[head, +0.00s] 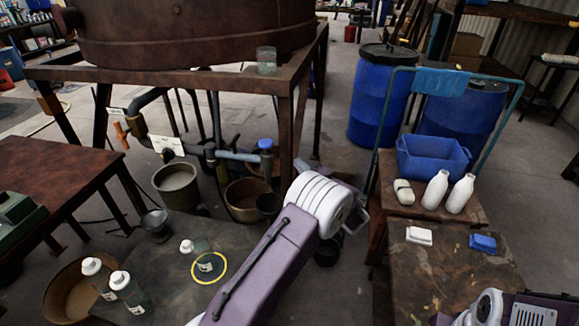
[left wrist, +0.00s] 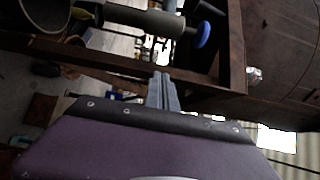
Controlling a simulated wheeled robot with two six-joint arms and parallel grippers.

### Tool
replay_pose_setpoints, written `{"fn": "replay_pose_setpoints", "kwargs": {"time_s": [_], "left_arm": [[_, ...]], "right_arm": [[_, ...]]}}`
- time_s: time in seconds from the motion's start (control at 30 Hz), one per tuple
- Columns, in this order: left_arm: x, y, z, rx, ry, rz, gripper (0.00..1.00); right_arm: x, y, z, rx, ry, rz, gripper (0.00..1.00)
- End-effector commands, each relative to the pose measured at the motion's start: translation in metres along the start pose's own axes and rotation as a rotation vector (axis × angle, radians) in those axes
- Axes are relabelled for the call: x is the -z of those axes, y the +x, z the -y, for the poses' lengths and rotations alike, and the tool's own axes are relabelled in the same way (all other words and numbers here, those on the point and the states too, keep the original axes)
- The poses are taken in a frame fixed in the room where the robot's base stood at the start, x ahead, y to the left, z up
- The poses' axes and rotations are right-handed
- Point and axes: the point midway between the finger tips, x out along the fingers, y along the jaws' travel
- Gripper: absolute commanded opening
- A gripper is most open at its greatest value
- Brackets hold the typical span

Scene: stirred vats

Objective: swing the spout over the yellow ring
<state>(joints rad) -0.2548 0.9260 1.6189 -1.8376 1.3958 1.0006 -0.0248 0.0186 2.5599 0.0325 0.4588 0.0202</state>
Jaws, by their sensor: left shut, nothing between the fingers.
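The spout (head: 238,156) is a grey-blue pipe under the vat, with a blue knob (head: 265,144) at its right end. In the head view its end is above and to the right of the yellow ring (head: 223,264), over the brown basin. The ring lies on the low dark table, and a white-capped bottle (head: 203,253) appears to stand in it. My left gripper (head: 307,165) is right of the spout, apparently apart from it. In the left wrist view its fingers (left wrist: 164,92) are shut and empty, below the pipe (left wrist: 150,17) and blue knob (left wrist: 203,34). My right gripper is out of view.
The rusty vat (head: 190,35) stands on a steel frame, whose leg (head: 286,135) is close to my left gripper. A brown basin (head: 243,192) and dark pot (head: 268,204) sit below the spout. Two more bottles (head: 120,281) stand left of the ring. A bucket (head: 176,186) is behind.

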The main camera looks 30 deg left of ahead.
Motion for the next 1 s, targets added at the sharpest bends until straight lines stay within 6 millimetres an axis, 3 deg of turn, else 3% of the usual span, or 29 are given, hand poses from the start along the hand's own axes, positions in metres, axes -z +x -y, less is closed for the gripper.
{"fn": "replay_pose_setpoints", "kwargs": {"time_s": [0.4,0.7,1.0], "left_arm": [[-0.002,0.09,-0.001,0.0,-0.001,0.004,0.0],[-0.036,0.074,0.0,-0.001,0.002,0.001,0.0],[-0.039,0.073,0.0,-0.001,0.0,0.001,0.0]], "right_arm": [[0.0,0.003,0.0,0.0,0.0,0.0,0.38],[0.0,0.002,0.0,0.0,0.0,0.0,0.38],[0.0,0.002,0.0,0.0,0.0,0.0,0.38]]}}
